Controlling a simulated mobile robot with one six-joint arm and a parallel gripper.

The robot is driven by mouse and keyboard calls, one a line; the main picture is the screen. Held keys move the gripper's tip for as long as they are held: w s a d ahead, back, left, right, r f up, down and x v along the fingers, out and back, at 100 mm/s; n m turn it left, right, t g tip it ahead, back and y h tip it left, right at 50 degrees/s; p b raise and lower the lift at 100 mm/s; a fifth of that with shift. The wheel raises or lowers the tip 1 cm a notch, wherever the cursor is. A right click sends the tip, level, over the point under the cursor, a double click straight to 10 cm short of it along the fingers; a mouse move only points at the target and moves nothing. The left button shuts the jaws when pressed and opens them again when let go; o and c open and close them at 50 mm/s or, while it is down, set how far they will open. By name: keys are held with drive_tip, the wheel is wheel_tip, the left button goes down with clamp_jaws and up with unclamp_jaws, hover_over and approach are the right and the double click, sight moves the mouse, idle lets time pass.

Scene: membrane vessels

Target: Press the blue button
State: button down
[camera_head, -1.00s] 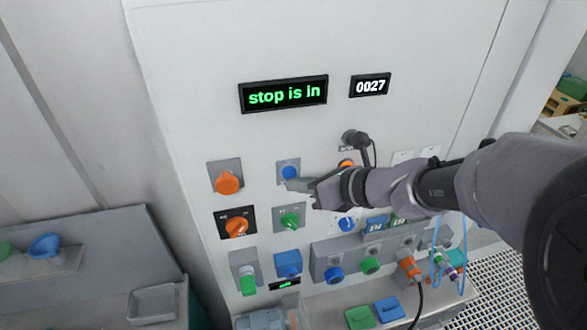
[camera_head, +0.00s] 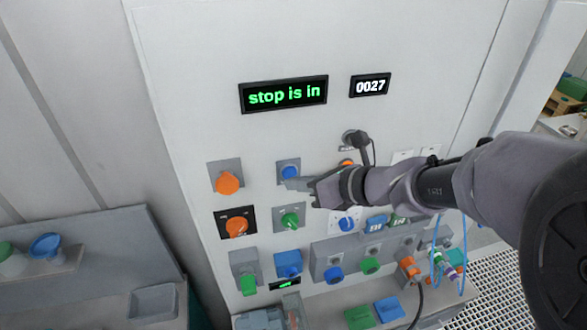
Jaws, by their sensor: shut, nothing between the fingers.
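The blue button (camera_head: 289,172) is a round blue cap on a grey square plate, in the upper row of the white panel. My gripper (camera_head: 290,184) is shut and empty. Its tip is just below and to the right of the cap and overlaps the lower part of the plate in this view. I cannot tell whether the tip touches the button. My arm reaches in from the right and hides part of the controls to the right of it.
An orange knob (camera_head: 228,183) is left of the button and a green knob (camera_head: 290,220) is below it. A display (camera_head: 284,95) above reads "stop is in", and a counter (camera_head: 370,85) reads "0027". A ledge with coloured blocks (camera_head: 389,309) is below.

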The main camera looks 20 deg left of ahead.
drive_tip(key=shift+w+a, duration=0.15)
drive_tip(key=shift+w, duration=0.1)
drive_tip(key=shift+w+a, duration=0.2)
drive_tip(key=shift+w, duration=0.15)
idle(0.7)
drive_tip(key=shift+s, duration=0.1)
drive_tip(key=shift+s+d, duration=0.4)
drive_tip(key=shift+s, duration=0.25)
drive_tip(key=shift+s+d+b, duration=0.2)
drive_tip(key=shift+s+d, duration=0.25)
drive_tip(key=shift+s, duration=0.25)
drive_tip(key=shift+s+d+b, duration=0.15)
drive_tip(key=shift+s+d, duration=0.3)
drive_tip(key=shift+s, duration=0.25)
drive_tip(key=shift+s+d+b, duration=0.2)
drive_tip(key=shift+s+d, duration=0.25)
drive_tip(key=shift+s, duration=0.25)
